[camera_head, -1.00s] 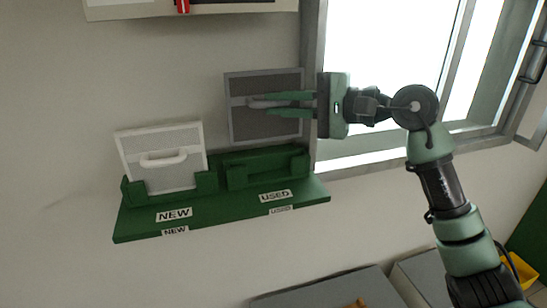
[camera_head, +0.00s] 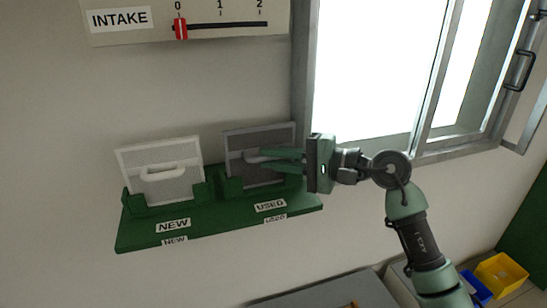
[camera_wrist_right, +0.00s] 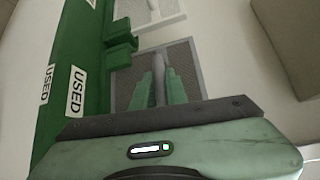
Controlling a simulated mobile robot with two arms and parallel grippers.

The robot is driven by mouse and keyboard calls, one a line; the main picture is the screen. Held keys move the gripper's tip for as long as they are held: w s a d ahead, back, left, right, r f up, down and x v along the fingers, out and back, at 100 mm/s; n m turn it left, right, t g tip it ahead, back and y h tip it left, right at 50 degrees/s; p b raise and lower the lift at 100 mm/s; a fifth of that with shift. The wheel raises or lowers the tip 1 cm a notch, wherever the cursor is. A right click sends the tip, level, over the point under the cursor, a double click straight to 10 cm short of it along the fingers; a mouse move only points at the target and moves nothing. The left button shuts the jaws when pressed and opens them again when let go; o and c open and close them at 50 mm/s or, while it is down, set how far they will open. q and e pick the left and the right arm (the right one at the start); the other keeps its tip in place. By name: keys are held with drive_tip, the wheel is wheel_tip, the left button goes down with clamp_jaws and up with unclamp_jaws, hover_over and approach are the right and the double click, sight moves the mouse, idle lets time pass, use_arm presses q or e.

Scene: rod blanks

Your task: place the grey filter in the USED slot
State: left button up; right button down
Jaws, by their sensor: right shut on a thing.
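The grey filter (camera_head: 235,144) is a flat framed panel with a handle. It stands upright in the USED slot (camera_head: 234,188), the right-hand slot of the green shelf, with its lower edge hidden by the slot's front. My right gripper (camera_head: 262,160) is shut on its handle. The right wrist view shows the fingers (camera_wrist_right: 158,88) around the grey handle, with the filter's mesh (camera_wrist_right: 185,60) behind. A white filter (camera_head: 185,160) with a white handle stands in the NEW slot (camera_head: 140,204), to the left. My left gripper is not in view.
The green shelf (camera_head: 215,227) sticks out from the wall. A window (camera_head: 375,70) with a metal frame is at the right. An INTAKE panel (camera_head: 220,38) with a red slider is above. Yellow (camera_head: 502,272) and blue bins are at lower right.

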drive_tip(key=c, duration=1.5)
unclamp_jaws()
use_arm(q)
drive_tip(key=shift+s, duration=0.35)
use_arm(e)
drive_tip(key=shift+o, duration=0.3)
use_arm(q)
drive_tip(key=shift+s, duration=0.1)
use_arm(e)
drive_tip(key=shift+d, duration=0.1)
